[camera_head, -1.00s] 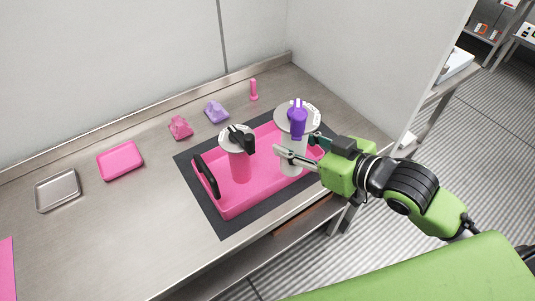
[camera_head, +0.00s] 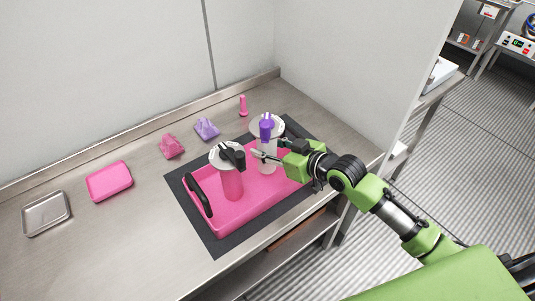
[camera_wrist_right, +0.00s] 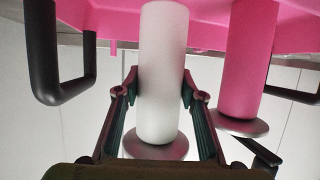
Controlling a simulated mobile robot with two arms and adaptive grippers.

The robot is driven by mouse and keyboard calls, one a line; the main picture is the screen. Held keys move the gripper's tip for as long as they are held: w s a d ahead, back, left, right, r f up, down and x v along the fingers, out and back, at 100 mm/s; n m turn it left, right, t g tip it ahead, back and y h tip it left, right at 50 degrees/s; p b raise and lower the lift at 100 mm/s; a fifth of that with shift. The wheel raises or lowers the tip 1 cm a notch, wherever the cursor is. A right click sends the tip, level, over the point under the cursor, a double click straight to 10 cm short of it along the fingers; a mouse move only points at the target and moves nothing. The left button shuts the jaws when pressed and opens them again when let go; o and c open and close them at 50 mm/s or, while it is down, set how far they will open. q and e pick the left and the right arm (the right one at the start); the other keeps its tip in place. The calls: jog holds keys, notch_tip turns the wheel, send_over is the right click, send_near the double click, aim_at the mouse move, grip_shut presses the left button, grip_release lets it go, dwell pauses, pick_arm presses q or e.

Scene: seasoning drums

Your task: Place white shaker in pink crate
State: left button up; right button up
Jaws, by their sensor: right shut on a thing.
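The white shaker (camera_head: 267,166) is upright, with a pale disc and a purple top. It is over or in the right part of the pink crate (camera_head: 243,222); whether its base touches the floor is hidden. My right gripper (camera_head: 268,157) is shut around its body, with a finger on each side. In the right wrist view, the white shaker (camera_wrist_right: 162,70) sits between the fingers of my gripper (camera_wrist_right: 160,92), its base end against the pink of the crate (camera_wrist_right: 210,10). A pink shaker (camera_head: 232,187) with a black top stands in the crate's left part. My left gripper is out of view.
The crate stands on a dark mat (camera_head: 215,243), with a black handle (camera_head: 199,195) at its left end. Behind are a pink block (camera_head: 171,147), a purple block (camera_head: 206,129) and a small pink bottle (camera_head: 243,105). A pink tray (camera_head: 109,181) and metal tray (camera_head: 46,213) lie left.

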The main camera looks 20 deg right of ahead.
notch_tip(320, 180, down, 2)
jog(key=shift+f, duration=0.35)
jog(key=o, duration=1.3)
jog(key=shift+s+f, duration=0.1)
jog(key=b+v, duration=0.1)
jog(key=v, duration=1.1)
